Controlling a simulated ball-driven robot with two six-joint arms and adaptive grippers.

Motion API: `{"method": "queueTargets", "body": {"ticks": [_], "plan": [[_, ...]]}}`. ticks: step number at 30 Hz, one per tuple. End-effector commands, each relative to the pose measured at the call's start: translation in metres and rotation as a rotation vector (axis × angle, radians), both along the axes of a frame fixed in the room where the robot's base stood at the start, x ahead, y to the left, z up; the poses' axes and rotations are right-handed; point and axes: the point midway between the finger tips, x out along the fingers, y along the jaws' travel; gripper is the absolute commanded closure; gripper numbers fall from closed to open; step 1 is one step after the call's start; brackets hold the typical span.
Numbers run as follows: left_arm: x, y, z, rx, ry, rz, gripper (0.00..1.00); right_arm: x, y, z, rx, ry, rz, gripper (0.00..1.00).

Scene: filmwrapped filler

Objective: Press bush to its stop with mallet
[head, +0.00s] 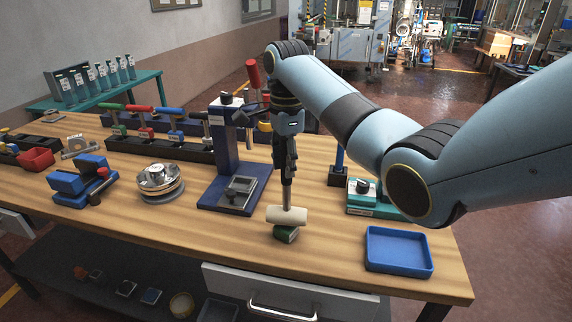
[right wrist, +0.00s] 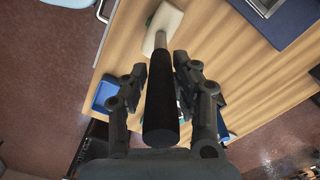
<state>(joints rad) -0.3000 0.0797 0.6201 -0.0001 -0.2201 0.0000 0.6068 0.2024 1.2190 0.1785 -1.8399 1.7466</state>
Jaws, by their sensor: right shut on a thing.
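My right gripper (head: 287,160) is shut on the mallet's upright handle, and the handle also shows between the fingers in the right wrist view (right wrist: 160,72). The mallet (head: 288,216) has a cream head, which hangs at the lower end near the table's front; it also shows at the top of the right wrist view (right wrist: 163,27). A small dark green block (head: 286,236) sits on the table directly below the head. I cannot tell whether the head touches it. No bush can be made out; it may be hidden under the head. My left gripper is out of view.
A dark blue press stand (head: 225,160) is just left of the mallet. A round metal fixture (head: 159,181) and a blue vise (head: 82,182) stand farther left. A blue tray (head: 398,250) is at the right front. Tool racks line the back. Bare wood lies around the green block.

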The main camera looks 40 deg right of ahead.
Motion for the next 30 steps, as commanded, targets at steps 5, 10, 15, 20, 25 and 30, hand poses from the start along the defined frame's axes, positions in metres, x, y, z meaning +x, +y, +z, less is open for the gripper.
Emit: {"method": "queueTargets", "body": {"ticks": [5,10,15,20,25,30], "plan": [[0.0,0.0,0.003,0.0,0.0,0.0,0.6,0.002,0.0,0.015,-0.001,-0.006,0.0,1.0],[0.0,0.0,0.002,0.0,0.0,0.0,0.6,0.002,-0.001,0.026,-0.002,-0.008,0.0,1.0],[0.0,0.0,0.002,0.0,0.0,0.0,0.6,0.003,-0.001,0.037,-0.001,-0.01,-0.001,1.0],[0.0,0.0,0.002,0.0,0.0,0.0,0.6,0.003,-0.001,0.041,-0.001,-0.009,-0.001,1.0],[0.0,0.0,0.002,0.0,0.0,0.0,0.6,0.003,-0.001,0.041,-0.001,-0.009,-0.001,1.0],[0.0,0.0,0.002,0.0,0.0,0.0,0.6,0.002,-0.001,0.04,-0.001,-0.008,0.0,1.0]]}}
